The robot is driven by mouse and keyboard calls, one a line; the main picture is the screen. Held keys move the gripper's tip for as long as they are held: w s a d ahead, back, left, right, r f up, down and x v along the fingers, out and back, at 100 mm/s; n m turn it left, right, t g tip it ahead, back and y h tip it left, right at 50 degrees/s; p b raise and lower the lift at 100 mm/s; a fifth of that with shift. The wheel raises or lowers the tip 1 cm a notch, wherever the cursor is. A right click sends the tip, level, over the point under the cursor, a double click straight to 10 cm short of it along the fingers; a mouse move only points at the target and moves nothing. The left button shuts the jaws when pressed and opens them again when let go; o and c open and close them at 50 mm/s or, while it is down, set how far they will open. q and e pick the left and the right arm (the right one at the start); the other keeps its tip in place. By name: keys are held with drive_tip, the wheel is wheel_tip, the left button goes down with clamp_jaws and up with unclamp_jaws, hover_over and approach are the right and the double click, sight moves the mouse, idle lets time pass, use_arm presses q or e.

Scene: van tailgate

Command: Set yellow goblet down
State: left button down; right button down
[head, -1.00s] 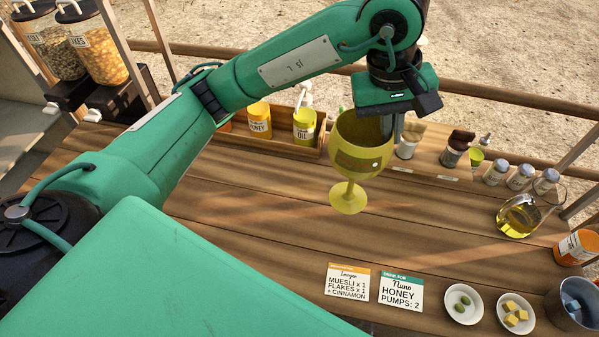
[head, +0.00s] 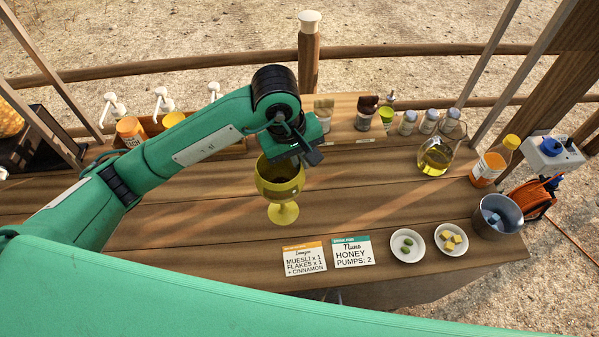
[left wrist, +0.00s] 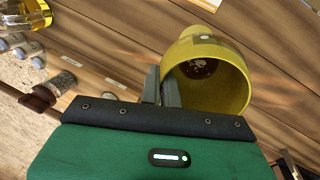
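My left gripper (head: 300,158) is shut on the rim wall of the yellow goblet (head: 282,175). The goblet is upright over the wooden counter, behind the two order cards. I cannot tell whether its foot touches the wood. In the left wrist view the two grey fingers (left wrist: 162,88) pinch one side of the goblet's bowl (left wrist: 238,85). Some light bits show at the bottom inside the bowl. My right gripper is in neither view.
The Imogen card (head: 304,258) and Nuno card (head: 352,251) lie in front of the goblet. Right of them are a dish of olives (head: 407,246), a dish of yellow cubes (head: 452,240) and a metal bucket (head: 497,217). Jars and an oil jug (head: 436,157) stand behind. Bare counter surrounds the goblet.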

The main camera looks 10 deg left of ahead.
use_arm(q)
drive_tip(key=shift+a+p+x, duration=0.15)
drive_tip(key=shift+x, duration=0.65)
drive_tip(key=shift+a+p+x, duration=0.1)
drive_tip(key=shift+p+x, duration=0.05)
drive_tip(key=shift+x, duration=0.6)
wheel_tip(320, 180, down, 3)
drive_tip(key=shift+s+f+p, duration=0.15)
drive_tip(key=shift+f+p, duration=0.1)
drive_tip(key=shift+p, duration=0.4)
drive_tip(key=shift+f, duration=0.2)
drive_tip(key=shift+f+b, duration=0.2)
drive_tip(key=shift+b, duration=0.15)
drive_tip(key=c, duration=1.6)
unclamp_jaws()
drive_tip(key=shift+r, duration=0.1)
drive_tip(key=shift+c, duration=0.2)
